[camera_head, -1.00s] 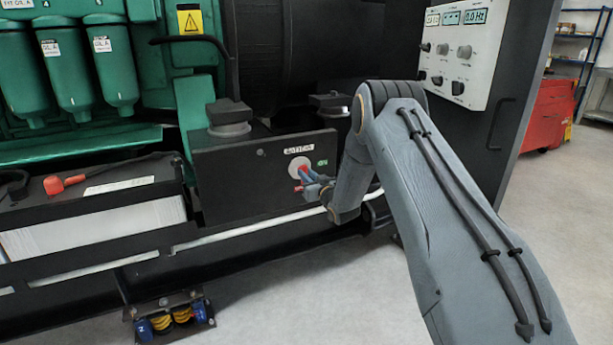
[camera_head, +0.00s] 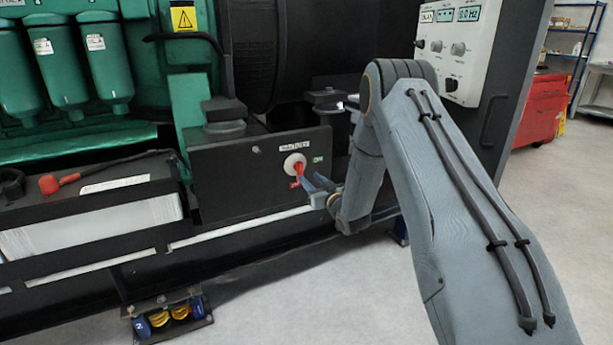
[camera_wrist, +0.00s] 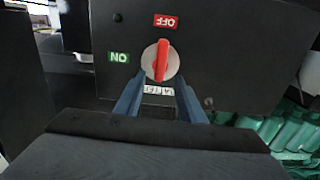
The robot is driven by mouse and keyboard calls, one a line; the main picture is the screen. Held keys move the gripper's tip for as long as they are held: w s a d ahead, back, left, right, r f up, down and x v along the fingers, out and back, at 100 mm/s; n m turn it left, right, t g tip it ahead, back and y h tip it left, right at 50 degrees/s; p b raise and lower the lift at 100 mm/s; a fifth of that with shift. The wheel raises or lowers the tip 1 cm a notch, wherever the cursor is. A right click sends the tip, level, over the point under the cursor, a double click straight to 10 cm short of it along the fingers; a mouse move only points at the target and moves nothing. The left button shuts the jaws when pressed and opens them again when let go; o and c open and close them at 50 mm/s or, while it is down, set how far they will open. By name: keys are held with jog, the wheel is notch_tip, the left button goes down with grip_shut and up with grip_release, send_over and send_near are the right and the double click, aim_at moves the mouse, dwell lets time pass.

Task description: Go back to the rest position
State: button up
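My gripper (camera_head: 318,190) is in front of the black switch box (camera_head: 235,176), a short way off the red switch handle (camera_head: 299,168). In the wrist view the two blue fingers of my gripper (camera_wrist: 160,100) are spread apart, with the red handle (camera_wrist: 161,60) beyond and between them, on a pale round plate. The handle is in line with the OFF label (camera_wrist: 165,21). The ON label (camera_wrist: 120,58) is off to one side. Nothing shows held between the fingers.
A battery (camera_head: 95,222) with a red terminal cap stands left of the switch box. The control panel (camera_head: 455,45) is on the right, behind my arm. A red tool cabinet (camera_head: 540,108) stands farther right.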

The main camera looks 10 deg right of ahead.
jog(key=shift+s, duration=0.3)
jog(key=s+a+r+g+h, duration=0.2)
jog(key=s+a+r+g, duration=0.15)
jog(key=s, duration=0.35)
jog(key=s+a+r+g+h, duration=0.1)
jog(key=s+a+r+g, duration=0.3)
jog(key=s, duration=0.3)
jog(key=s+a+r+g, duration=0.1)
jog(key=s+r+g, duration=0.15)
jog(key=s, duration=1.05)
jog(key=s+r+g+h+p, duration=0.1)
jog(key=s+g, duration=0.3)
jog(key=s, duration=1)
jog(key=s+a+r+g, duration=0.1)
jog(key=s+r+g, duration=0.15)
jog(key=s, duration=1.05)
jog(key=d+r+m+p, duration=0.2)
jog(key=d+r+p, duration=0.5)
jog(key=p, duration=0.7)
jog(key=shift+s+d+r+m+g+h+p, duration=0.15)
jog(key=shift+d+m+g+h+p, duration=0.25)
jog(key=shift+d, duration=0.3)
jog(key=shift+c, duration=0.6)
